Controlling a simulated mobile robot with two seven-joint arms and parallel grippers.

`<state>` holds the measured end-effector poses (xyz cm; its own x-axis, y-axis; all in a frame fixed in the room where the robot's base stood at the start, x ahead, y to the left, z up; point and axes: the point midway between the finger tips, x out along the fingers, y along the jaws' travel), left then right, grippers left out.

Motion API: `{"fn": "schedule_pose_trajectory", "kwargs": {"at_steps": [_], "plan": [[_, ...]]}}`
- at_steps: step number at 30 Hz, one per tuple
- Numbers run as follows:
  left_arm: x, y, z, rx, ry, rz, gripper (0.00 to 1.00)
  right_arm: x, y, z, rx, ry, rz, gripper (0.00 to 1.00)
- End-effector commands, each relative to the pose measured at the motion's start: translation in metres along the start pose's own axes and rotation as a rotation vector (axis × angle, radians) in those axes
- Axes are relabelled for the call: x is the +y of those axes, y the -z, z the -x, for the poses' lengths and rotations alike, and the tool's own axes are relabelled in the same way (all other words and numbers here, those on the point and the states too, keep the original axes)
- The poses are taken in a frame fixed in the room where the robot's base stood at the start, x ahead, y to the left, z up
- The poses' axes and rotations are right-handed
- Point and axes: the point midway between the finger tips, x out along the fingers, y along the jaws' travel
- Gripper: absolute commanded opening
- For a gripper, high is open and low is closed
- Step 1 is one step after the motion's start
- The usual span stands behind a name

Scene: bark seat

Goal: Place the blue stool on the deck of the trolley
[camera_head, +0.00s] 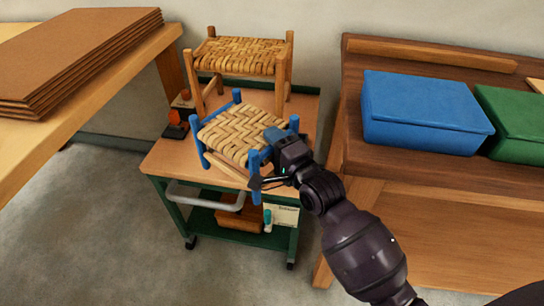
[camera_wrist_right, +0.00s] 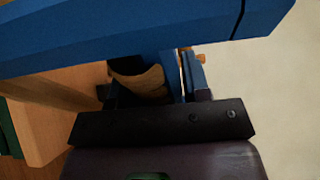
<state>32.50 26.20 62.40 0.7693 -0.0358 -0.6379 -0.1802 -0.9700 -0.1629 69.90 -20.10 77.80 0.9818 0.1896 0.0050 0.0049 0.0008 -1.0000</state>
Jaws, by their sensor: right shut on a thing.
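The blue stool (camera_head: 241,132) has blue posts and a woven straw seat. In the head view it is upright over the front part of the trolley's wooden deck (camera_head: 168,162). Its near right leg overlaps the deck's front edge; I cannot tell whether the legs touch the deck. My right gripper (camera_head: 272,160) is shut on the stool at its near right side. In the right wrist view the stool's blue wood (camera_wrist_right: 130,35) crosses the top and runs between the jaws (camera_wrist_right: 160,90). My left gripper is not in view.
A natural-wood stool (camera_head: 243,58) stands on the deck behind the blue one. An orange and black tool (camera_head: 176,124) lies at the deck's left edge. The right bench carries a blue box (camera_head: 420,112) and a green box (camera_head: 520,120). Brown boards (camera_head: 80,55) lie on the left table.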

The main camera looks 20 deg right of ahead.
Motion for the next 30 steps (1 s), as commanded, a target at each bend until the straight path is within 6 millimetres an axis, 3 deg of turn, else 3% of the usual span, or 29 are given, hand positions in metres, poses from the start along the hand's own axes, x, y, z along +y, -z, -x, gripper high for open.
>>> {"fn": "schedule_pose_trajectory", "kwargs": {"at_steps": [1,6,12,21,22,26,30], "plan": [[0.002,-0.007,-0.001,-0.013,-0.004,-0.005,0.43,0.016,0.000,0.001,-0.001,-0.009,-0.002,0.06],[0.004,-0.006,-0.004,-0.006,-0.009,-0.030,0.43,0.043,0.000,0.001,-0.001,-0.010,-0.002,0.06],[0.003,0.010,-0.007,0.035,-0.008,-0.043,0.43,0.042,0.000,0.000,-0.001,0.001,-0.001,0.06],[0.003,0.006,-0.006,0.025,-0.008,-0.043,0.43,0.045,0.000,0.000,-0.001,0.000,0.000,0.06],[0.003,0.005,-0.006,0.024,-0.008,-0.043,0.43,0.046,0.000,0.001,0.000,-0.003,0.000,0.48],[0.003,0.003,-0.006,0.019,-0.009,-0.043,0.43,0.046,0.000,0.001,0.000,-0.003,0.000,0.68],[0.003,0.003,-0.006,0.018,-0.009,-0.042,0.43,0.046,0.000,0.001,0.000,-0.004,0.000,0.69]]}}
